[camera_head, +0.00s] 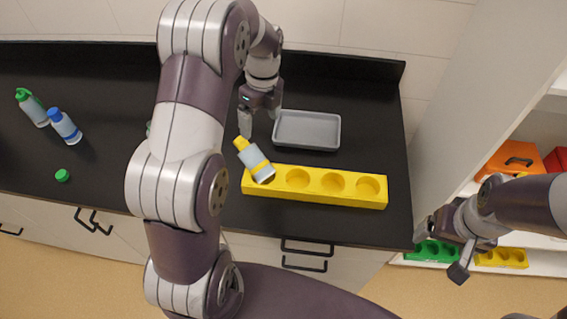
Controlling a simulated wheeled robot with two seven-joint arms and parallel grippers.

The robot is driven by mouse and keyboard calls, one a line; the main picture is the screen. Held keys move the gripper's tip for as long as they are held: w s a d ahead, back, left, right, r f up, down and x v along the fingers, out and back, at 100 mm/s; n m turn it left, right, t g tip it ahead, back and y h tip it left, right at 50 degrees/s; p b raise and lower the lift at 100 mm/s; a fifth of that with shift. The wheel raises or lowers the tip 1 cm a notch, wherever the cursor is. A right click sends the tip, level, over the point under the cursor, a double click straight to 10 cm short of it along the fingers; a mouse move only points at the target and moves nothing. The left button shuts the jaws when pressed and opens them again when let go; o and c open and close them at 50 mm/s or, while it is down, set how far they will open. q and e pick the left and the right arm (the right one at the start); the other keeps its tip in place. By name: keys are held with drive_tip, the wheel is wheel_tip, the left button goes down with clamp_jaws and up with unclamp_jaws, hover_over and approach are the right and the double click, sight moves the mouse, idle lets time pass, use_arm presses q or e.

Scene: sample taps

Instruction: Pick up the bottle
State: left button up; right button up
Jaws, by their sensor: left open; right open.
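A grey-white bottle with a yellow cap and yellow band (258,165) stands in or over the left end of the yellow rack (320,194), leaning up and left in the picture. My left gripper (259,121) is open and empty just beyond the cap, its fingers pointing down; I cannot tell whether it touches the cap. A blue-capped bottle (66,128) and a green-capped bottle (33,110) stand at the far left of the counter. My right gripper (439,254) is open and empty, right of the counter and in front of the shelf.
A grey tray (307,145) sits behind the rack, right of my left gripper. A loose green cap (62,175) lies on the black counter (100,170). A shelf at the right holds a green rack (432,252), a yellow rack (503,258) and an orange box (513,158).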

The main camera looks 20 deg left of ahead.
use_arm(q)
drive_tip(key=b, duration=0.5)
hover_over(254, 154)
drive_tip(key=w, duration=0.2)
drive_tip(key=shift+m, duration=0.3)
drive_tip(key=f, duration=0.6)
drive_tip(key=shift+s+a+f, duration=0.1)
drive_tip(key=shift+a+f, duration=0.1)
drive_tip(key=shift+a, duration=0.1)
drive_tip(key=shift+s+d+f+p, duration=0.2)
drive_tip(key=shift+d+f+p, duration=0.35)
drive_tip(key=shift+f+p, duration=0.45)
drive_tip(key=f, duration=0.1)
drive_tip(key=s+f+p, duration=0.1)
drive_tip(key=f, duration=0.1)
drive_tip(key=shift+s+a+f, duration=0.2)
drive_tip(key=shift+a+f, duration=0.05)
drive_tip(key=shift+f, duration=0.35)
drive_tip(key=shift+w+d, duration=0.15)
drive_tip(key=shift+c, duration=0.6)
drive_tip(key=c, duration=1.2)
use_arm(e)
drive_tip(key=shift+s+a+f, duration=0.1)
drive_tip(key=shift+a+f, duration=0.4)
drive_tip(key=shift+f, duration=0.4)
use_arm(q)
drive_tip(key=shift+r, duration=0.1)
